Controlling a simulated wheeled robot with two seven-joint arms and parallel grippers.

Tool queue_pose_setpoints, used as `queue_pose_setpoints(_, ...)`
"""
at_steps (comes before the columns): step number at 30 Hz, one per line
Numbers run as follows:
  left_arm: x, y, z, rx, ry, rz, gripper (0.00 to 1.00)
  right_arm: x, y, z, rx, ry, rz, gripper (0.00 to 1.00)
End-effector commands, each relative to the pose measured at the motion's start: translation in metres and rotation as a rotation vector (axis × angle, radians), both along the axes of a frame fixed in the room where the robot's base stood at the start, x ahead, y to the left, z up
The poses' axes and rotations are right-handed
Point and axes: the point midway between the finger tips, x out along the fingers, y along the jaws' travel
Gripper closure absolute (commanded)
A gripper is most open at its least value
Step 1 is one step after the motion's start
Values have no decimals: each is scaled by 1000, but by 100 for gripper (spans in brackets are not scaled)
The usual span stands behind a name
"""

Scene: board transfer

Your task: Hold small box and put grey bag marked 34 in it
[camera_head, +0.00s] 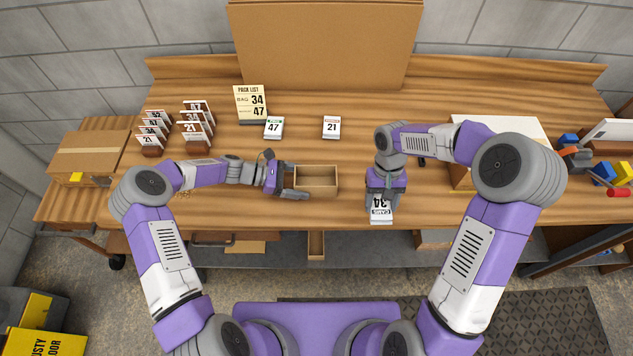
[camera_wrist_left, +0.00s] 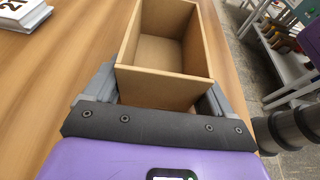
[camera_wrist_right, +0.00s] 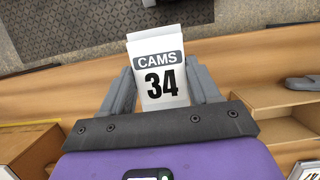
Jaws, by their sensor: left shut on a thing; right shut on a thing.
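The small box (camera_head: 317,178) is an open, empty wooden box on the table in the head view. My left gripper (camera_head: 290,182) is shut on its left end; in the left wrist view the box (camera_wrist_left: 163,82) sits between the fingers. The bag marked 34 (camera_head: 381,213) is white with a grey "CAMS" band. My right gripper (camera_head: 381,195) is shut on it near the table's front edge, to the right of the box. The right wrist view shows the bag (camera_wrist_right: 160,80) between the fingers with its label facing the camera.
A pack list sign (camera_head: 251,103) reads 34 and 47. A bag marked 47 (camera_head: 273,128) and a bag marked 21 (camera_head: 332,127) lie behind the box. Card racks (camera_head: 196,130) stand at left. Colored parts (camera_head: 603,172) lie at far right. Table is clear between box and right gripper.

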Motion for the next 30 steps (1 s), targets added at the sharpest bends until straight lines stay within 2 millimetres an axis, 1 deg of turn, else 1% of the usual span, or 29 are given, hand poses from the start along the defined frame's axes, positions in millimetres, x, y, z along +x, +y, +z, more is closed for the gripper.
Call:
queue_pose_setpoints(18,0,0,0,1,0,0,35,0,0,0,0,0,0,77)
queue_pose_setpoints(21,0,0,0,1,0,0,35,2,2,1,1,-1,-21,77)
queue_pose_setpoints(23,0,0,0,1,0,0,35,6,7,2,1,-1,-63,77)
queue_pose_setpoints(26,0,0,0,1,0,0,35,16,19,6,2,-1,-192,77)
queue_pose_setpoints(30,0,0,0,1,0,0,35,36,47,16,4,1,-467,77)
